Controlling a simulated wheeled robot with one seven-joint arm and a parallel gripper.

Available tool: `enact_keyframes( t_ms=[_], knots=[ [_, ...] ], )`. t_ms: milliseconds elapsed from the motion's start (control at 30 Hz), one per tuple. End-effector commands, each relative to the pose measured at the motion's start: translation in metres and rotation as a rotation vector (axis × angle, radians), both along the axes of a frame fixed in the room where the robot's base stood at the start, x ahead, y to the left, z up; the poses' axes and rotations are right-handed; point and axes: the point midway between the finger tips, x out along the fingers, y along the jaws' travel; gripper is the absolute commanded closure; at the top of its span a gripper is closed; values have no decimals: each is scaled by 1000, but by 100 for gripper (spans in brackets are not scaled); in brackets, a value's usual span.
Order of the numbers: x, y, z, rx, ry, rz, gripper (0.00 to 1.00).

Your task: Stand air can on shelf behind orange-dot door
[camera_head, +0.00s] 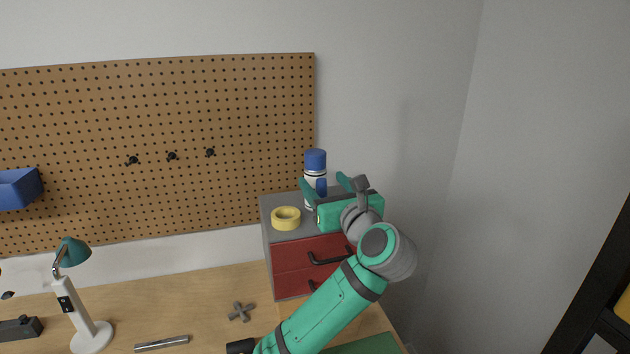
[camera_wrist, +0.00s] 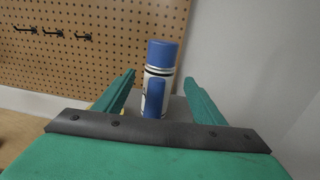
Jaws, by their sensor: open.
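The air can (camera_head: 315,160), white with a blue cap and blue markings, stands upright on top of the grey drawer cabinet (camera_head: 264,221). It also shows in the wrist view (camera_wrist: 161,62), upright beyond and between my fingers. My gripper (camera_head: 324,186) is open, with a finger on either side of the line to the can; in the wrist view the fingertips (camera_wrist: 160,78) are apart. I cannot tell whether the can is within their reach. In the head view my gripper hides the can's lower part. No orange-dot door or shelf behind one is visible.
A yellow tape roll (camera_head: 286,218) lies on the cabinet left of the can. Red drawers (camera_head: 300,268) face front. A pegboard (camera_head: 170,120) with hooks stands behind. The bench holds a lamp (camera_head: 88,330), a grey cross-shaped piece (camera_head: 240,312) and a metal bar (camera_head: 161,343). A dark rack (camera_head: 597,285) stands far right.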

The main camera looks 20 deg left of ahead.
Motion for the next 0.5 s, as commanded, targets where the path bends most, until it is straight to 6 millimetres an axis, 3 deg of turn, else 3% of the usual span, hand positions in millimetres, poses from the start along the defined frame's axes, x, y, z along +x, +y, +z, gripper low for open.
enact_keyframes(
  t_ms=[167, 500],
  knots=[
    [7, 9, 1, 1, -1, 3, 36],
    [40, 36, 7, 1, 1, 6, 36]
  ],
)
